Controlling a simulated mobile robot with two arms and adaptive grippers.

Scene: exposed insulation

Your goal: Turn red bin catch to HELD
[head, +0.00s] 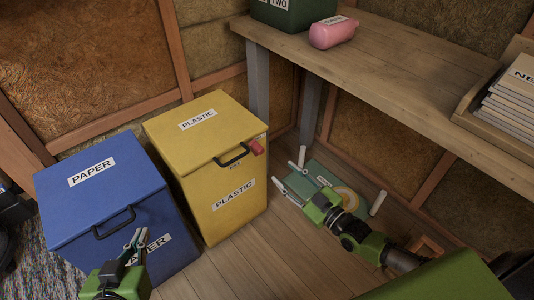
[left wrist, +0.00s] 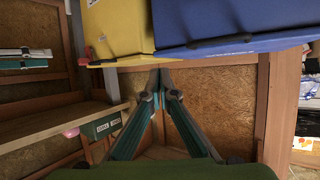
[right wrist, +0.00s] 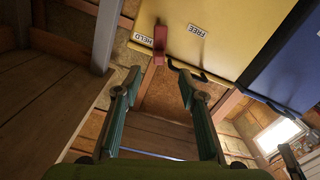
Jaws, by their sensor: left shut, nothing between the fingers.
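The red catch (head: 257,147) sits on the right side of the yellow plastic bin (head: 165,135), near the lid edge. In the right wrist view the catch (right wrist: 160,40) lies right beside the HELD label (right wrist: 143,40); the FREE label (right wrist: 197,31) is apart, to its right. My right gripper (head: 290,171) is open and empty, to the right of the bin and apart from the catch. Its fingers (right wrist: 158,78) also show in the right wrist view, below the catch. My left gripper (head: 135,240) is shut and empty in front of the blue paper bin (head: 80,185).
A wooden bench (head: 400,75) runs along the back right, with a pink bottle (head: 333,32), a green box (head: 290,14) and a tray of papers (head: 510,100). A teal flat thing (head: 318,175) lies beyond my right gripper. Floor in front of the yellow bin is clear.

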